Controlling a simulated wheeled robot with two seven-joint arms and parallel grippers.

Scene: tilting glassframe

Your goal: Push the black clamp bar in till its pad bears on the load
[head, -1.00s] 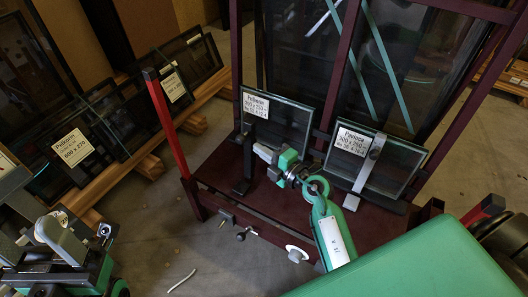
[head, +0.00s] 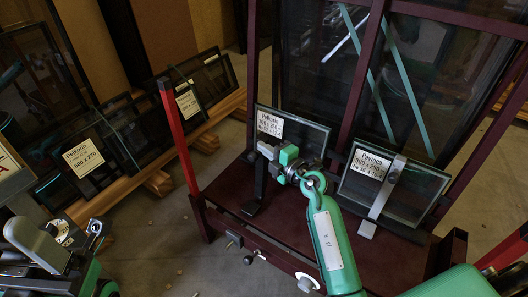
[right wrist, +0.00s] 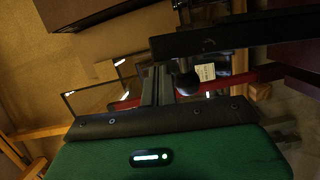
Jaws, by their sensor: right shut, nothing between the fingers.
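The black clamp bar (head: 261,184) stands upright at the left front of the dark red frame, before the smaller glass pane labelled Pelkonis (head: 300,139). My right gripper (head: 266,151) is shut and empty; its tip overlaps the bar's upper part in the head view, and contact cannot be told. In the right wrist view, a black bar (right wrist: 235,36) with a round dark knob (right wrist: 188,84) crosses just beyond the shut fingers (right wrist: 157,86); it looks like the clamp bar. Whether its pad touches the pane is hidden. My left gripper (head: 38,245) is at lower left, its jaws unclear.
A red post (head: 179,135) rises at the frame's left corner. More panes (head: 92,170) stand on wooden beams at left. Grey floor (head: 150,245) is clear between.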

